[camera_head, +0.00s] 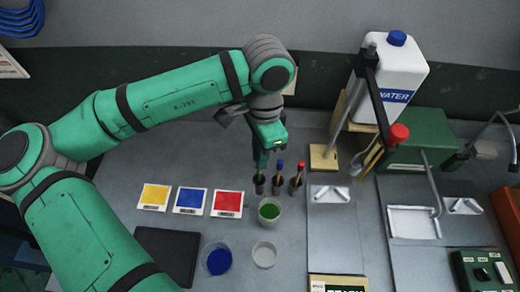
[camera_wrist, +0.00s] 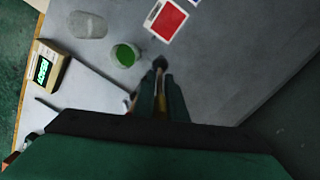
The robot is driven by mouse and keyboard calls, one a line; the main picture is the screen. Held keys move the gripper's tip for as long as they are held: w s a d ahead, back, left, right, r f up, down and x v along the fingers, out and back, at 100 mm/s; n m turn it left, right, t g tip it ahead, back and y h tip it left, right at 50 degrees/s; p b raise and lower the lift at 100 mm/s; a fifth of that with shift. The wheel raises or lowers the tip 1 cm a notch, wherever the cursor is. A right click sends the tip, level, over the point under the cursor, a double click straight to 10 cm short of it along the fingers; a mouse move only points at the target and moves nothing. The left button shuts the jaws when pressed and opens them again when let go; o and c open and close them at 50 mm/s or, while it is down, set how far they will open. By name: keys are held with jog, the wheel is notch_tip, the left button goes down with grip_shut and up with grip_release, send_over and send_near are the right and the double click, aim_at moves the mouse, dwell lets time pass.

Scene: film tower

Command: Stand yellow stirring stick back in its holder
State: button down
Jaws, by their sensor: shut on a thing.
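My gripper (camera_head: 261,160) points down at the back of the bench and is shut on the yellow stirring stick. In the wrist view the stick (camera_wrist: 160,104) shows as a yellow strip between my two fingers (camera_wrist: 160,80), with a dark round shape just beyond the tips. In the head view my fingers hide the stick. A small dark holder (camera_head: 259,186) stands directly below the fingertips. I cannot tell whether the stick's lower end is inside it. Beside it to the right, a blue-topped stick (camera_head: 280,167) and a red-topped stick (camera_head: 299,172) stand upright in similar holders.
A cup of green liquid (camera_head: 269,211) stands just in front of the holders. A blue cup (camera_head: 219,260) and a pale cup (camera_head: 264,254) are nearer. Yellow, blue and red cards (camera_head: 227,204) lie left. A water jug stand (camera_head: 323,158) rises to the right.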

jog(key=shift+f, duration=2.7)
jog(key=c, duration=1.7)
grip_release()
jog(key=r, duration=1)
jog(key=shift+w+d+r, duration=0.25)
jog(key=shift+w+r, duration=0.15)
